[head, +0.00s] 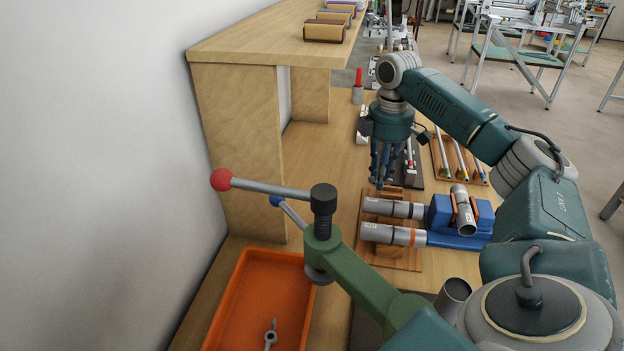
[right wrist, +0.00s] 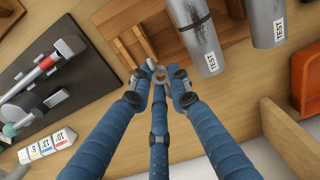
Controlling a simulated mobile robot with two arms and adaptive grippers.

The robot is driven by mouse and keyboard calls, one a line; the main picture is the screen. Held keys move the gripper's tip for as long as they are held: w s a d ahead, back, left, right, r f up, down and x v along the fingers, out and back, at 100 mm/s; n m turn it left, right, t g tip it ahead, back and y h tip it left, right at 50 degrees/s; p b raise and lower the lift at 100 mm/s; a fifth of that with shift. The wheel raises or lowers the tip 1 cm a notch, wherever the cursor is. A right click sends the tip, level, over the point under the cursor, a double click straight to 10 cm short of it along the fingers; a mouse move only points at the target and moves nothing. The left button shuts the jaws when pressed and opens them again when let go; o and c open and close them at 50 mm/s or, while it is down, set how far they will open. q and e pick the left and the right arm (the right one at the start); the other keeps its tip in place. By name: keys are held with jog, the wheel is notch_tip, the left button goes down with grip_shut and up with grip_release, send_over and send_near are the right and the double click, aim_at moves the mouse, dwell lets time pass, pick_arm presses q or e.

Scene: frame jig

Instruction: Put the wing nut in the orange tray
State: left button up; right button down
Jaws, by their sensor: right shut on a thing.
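My right gripper (head: 381,180) is above the bench, just behind the wooden tube rack, pointing down. In the right wrist view its three blue fingers (right wrist: 160,80) are closed around a small grey metal piece (right wrist: 160,72) with a round hole, which looks like the wing nut; the fingertips hide part of it. The orange tray (head: 236,292) lies at the front left of the bench, well apart from this gripper. A small grey metal part (head: 270,336) lies in the tray, near the picture's lower edge. My left gripper is not in view.
A green clamp arm (head: 352,268) with a red-ball lever (head: 221,180) stands beside the tray, on the gripper's side. Grey tubes (head: 393,234) lie on the wooden rack (head: 405,262) with a blue block (head: 440,212). A wooden shelf (head: 270,40) rises at the left.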

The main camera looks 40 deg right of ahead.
jog(key=w+a+p, duration=0.1)
jog(key=w+a, duration=0.2)
jog(key=w, duration=0.1)
jog(key=w+a+f+p, duration=0.1)
jog(key=w+a, duration=0.3)
jog(key=w+a+p, duration=0.2)
jog(key=w+a, duration=0.1)
jog(key=w, duration=0.2)
jog(key=shift+a+f, duration=0.15)
jog(key=shift+a, duration=0.1)
jog(key=shift+d+f, duration=0.1)
jog(key=shift+f, duration=0.5)
notch_tip(320, 180, down, 4)
jog(key=shift+r+p, duration=0.1)
jog(key=shift+p, duration=0.75)
jog(key=shift+w+f, duration=0.15)
jog(key=shift+f, duration=0.2)
jog(key=shift+f, duration=0.1)
jog(key=c, duration=1.6)
grip_release()
jog(key=shift+c, duration=0.2)
